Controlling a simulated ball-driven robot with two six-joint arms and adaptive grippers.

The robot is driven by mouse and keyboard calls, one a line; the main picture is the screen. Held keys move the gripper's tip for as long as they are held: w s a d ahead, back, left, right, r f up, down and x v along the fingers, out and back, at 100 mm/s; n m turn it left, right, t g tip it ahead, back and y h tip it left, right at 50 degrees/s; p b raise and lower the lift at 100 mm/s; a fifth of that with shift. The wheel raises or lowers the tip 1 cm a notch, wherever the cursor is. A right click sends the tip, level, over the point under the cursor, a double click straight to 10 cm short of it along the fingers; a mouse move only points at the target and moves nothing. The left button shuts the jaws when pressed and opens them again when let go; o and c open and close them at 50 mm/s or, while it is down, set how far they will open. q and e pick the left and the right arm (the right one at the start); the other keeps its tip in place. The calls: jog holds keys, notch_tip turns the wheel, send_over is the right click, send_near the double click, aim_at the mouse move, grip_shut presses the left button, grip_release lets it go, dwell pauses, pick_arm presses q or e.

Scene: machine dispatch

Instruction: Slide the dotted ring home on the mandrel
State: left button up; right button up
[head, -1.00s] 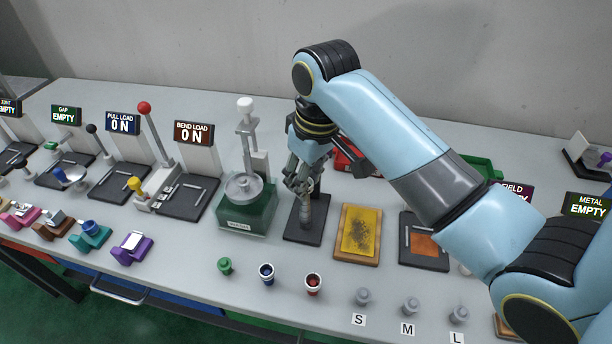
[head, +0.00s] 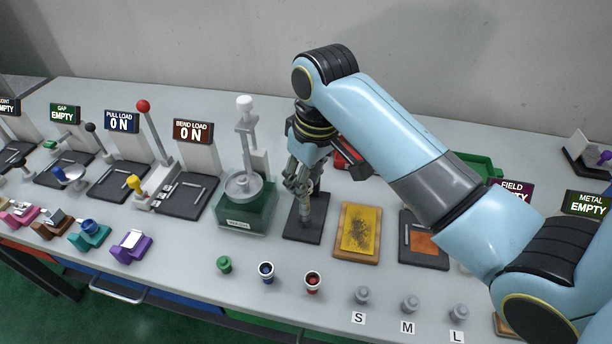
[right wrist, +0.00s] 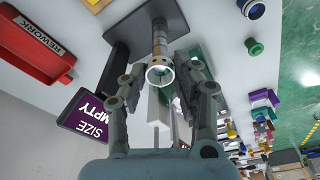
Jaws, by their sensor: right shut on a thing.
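The dotted ring (right wrist: 155,77) is a pale cream band with small dark dots, seen in the right wrist view. My right gripper (right wrist: 162,72) is shut on it, one finger on each side. The mandrel (right wrist: 158,38) is a grey stepped post on a black base (right wrist: 124,32), directly beyond the ring and in line with it. I cannot tell how far the ring is around the mandrel. In the head view my right gripper (head: 303,182) points down over the mandrel (head: 305,210), and its fingers hide the ring. My left gripper is not in view.
A green-based press (head: 247,212) stands close left of the mandrel. A yellow pad (head: 358,232) lies to its right. Green (head: 224,264), blue (head: 266,272) and red (head: 312,282) small parts stand in front. A red REWORK tray (right wrist: 38,50) is behind.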

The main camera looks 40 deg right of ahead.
jog(key=shift+f+b, duration=0.35)
jog(key=shift+f, duration=1.2)
jog(key=o, duration=1.6)
jog(key=shift+r, duration=0.1)
jog(key=shift+r+p, duration=0.45)
jog(key=shift+r, duration=2.15)
